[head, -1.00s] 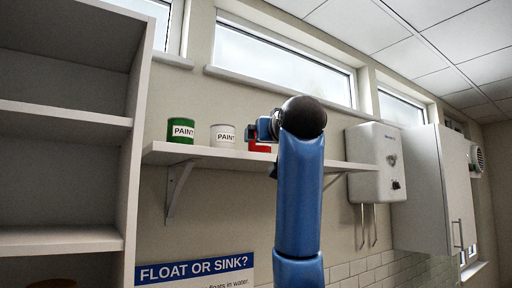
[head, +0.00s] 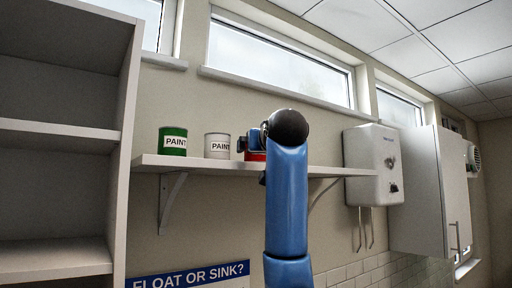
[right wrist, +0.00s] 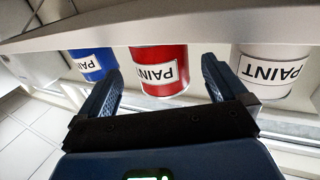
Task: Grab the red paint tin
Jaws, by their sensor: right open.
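The red paint tin (head: 256,156) stands on the wall shelf in the head view, partly hidden behind my right gripper and arm. In the right wrist view the red tin (right wrist: 158,70) shows upside down, with its PAINT label facing the camera. My right gripper (right wrist: 162,76) is open, with one finger on each side of the tin's outline. I cannot tell whether the fingertips reach around it. The right gripper also shows in the head view (head: 250,143), in front of the tin. My left gripper is not in view.
A white tin (head: 217,146) and a green tin (head: 173,141) stand left of the red one on the shelf (head: 200,163). A blue tin (right wrist: 93,65) stands on its other side. A white wall heater (head: 370,165) hangs to the right, and an open cabinet (head: 60,136) stands left.

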